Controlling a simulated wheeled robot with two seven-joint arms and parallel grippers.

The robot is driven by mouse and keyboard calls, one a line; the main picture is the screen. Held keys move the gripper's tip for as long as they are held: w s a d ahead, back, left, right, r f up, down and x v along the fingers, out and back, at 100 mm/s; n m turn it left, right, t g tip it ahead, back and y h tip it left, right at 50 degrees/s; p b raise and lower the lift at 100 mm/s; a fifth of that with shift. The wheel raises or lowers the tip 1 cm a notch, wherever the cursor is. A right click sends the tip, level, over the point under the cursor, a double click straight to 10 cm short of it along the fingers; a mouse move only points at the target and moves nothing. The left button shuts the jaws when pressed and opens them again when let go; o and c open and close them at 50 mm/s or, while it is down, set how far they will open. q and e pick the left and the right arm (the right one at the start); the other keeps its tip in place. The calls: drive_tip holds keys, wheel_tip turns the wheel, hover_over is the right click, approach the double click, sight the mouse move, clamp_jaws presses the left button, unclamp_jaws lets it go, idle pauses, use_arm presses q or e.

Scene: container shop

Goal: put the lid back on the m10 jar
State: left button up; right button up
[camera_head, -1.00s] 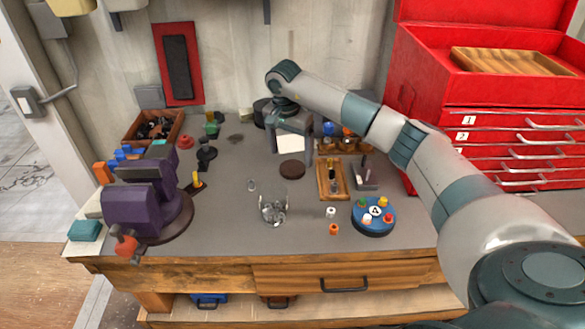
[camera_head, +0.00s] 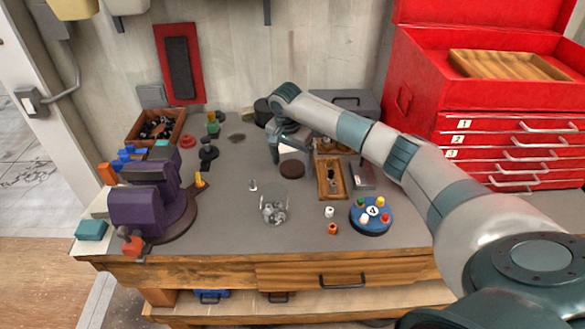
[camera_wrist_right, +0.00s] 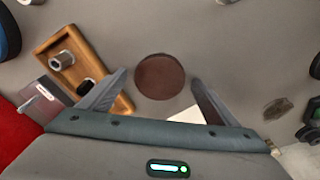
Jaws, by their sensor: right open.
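A dark brown round lid (camera_head: 291,170) lies flat on the bench; it also shows in the right wrist view (camera_wrist_right: 161,77). A clear glass jar (camera_head: 273,209) with metal parts inside stands upright in front of it, its top uncovered. I cannot read a label on it. My right gripper (camera_head: 292,157) is open and empty just behind and above the lid. In the right wrist view its two fingertips (camera_wrist_right: 160,76) are spread on either side of the lid, with a gap on each side. My left gripper is not in view.
A wooden tray (camera_head: 322,184) and a blue round holder (camera_head: 371,228) with coloured pegs are right of the jar. A white piece (camera_head: 329,211) and an orange piece (camera_head: 333,229) lie between. A purple vise (camera_head: 137,213) stands left. Bench between vise and jar is mostly clear.

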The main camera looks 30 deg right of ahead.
sight(293, 167)
drive_tip(key=c, duration=1.2)
drive_tip(key=shift+r, duration=0.1)
drive_tip(key=shift+r+b, duration=0.75)
drive_tip(key=shift+b, duration=0.05)
drive_tip(key=shift+c, duration=0.2)
wheel_tip(293, 167, up, 2)
drive_tip(key=shift+d+r+b, duration=0.15)
drive_tip(key=shift+b, duration=0.7)
drive_tip(key=s+d+r+b, duration=0.4)
drive_tip(key=s+d+r, duration=0.3)
drive_tip(key=s, duration=0.1)
drive_tip(key=shift+s+d+b, duration=0.25)
drive_tip(key=shift+d+b, duration=0.15)
